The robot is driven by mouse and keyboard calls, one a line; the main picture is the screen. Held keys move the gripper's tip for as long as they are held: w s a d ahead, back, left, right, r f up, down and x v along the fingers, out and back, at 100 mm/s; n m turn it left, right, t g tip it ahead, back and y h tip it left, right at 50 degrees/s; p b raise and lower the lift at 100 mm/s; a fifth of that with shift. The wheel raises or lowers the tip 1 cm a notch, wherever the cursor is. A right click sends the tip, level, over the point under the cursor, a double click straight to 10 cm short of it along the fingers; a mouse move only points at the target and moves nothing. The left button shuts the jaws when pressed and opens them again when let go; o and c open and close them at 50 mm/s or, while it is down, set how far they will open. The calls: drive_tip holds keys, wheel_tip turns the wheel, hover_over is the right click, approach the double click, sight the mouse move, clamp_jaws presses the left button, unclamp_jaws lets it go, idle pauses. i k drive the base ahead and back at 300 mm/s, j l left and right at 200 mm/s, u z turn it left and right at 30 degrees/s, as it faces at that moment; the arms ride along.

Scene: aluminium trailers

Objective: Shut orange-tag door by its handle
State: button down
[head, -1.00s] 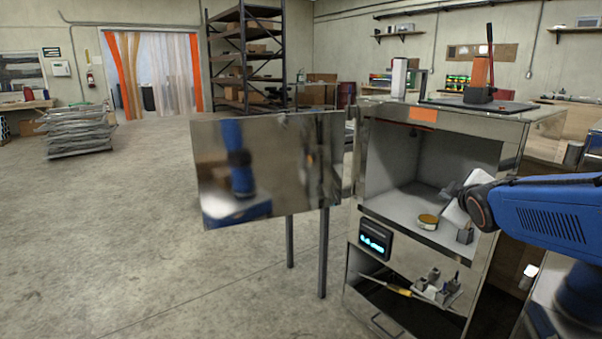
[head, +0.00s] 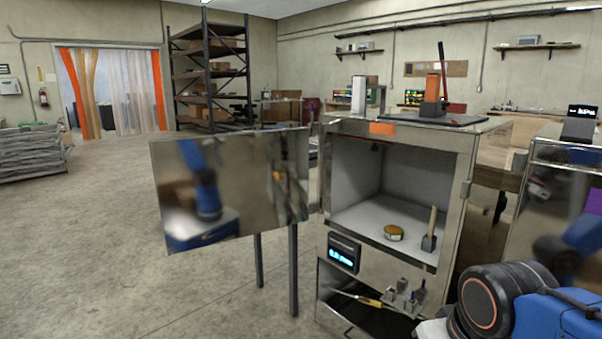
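The orange tag (head: 382,128) is on the top front edge of a metal cabinet (head: 452,190). The cabinet's mirror-like door (head: 232,190) stands wide open, swung out to the left of the compartment. It reflects a blue arm. I cannot make out a handle on the face towards me. My blue arm with its black wrist is at the lower right, in front of the cabinet and well apart from the door. Only a pale bit of my gripper (head: 432,330) shows at the bottom edge; its fingers are hidden or out of frame.
Below are a lit display (head: 343,255) and a drawer with tools (head: 385,300). Another metal cabinet (head: 560,190) stands right.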

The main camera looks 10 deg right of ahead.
sight(213, 189)
drive_tip(key=u, duration=0.85)
drive_tip(key=i+j+u, duration=0.25)
drive_tip(key=i+u, duration=0.25)
drive_tip(key=i+j+u, duration=0.15)
drive_tip(key=i+u, duration=0.2)
drive_tip(key=u, duration=0.15)
drive_tip(key=i, duration=3.45)
drive_tip(key=i+z, duration=0.2)
drive_tip(key=z, duration=0.2)
drive_tip(key=i+z, duration=0.25)
drive_tip(key=z, duration=0.15)
drive_tip(key=i+j+z, duration=0.15)
drive_tip(key=z, duration=3.2)
